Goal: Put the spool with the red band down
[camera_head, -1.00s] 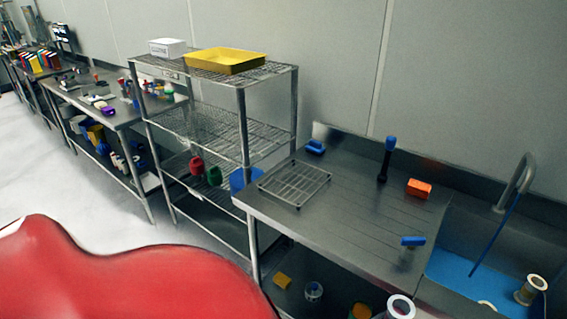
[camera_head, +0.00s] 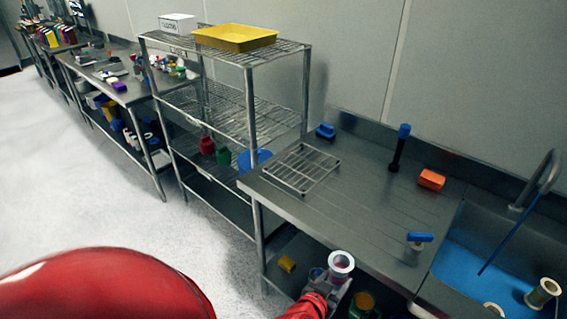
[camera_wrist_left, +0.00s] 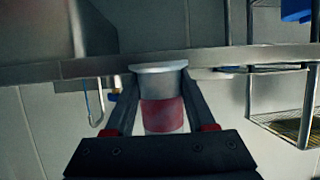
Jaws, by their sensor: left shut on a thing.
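The spool with the red band (camera_wrist_left: 163,112) is silvery-white with a wide pale flange. It is between the two dark fingers of my left gripper (camera_wrist_left: 160,100) in the left wrist view. My left gripper is shut on it. In the head view the spool (camera_head: 341,263) shows its round pale end, held by my left gripper (camera_head: 338,284) in front of the steel counter's front edge. The spool appears clear of the counter top. My right gripper is not in view.
The steel counter (camera_head: 350,205) has a clear strip in front. It holds a wire rack (camera_head: 300,168), a blue-topped dark tool (camera_head: 399,148), an orange block (camera_head: 431,180) and a blue-handled item (camera_head: 418,240). Another spool (camera_head: 543,293) is at the blue sink. A wire shelf (camera_head: 225,125) stands left.

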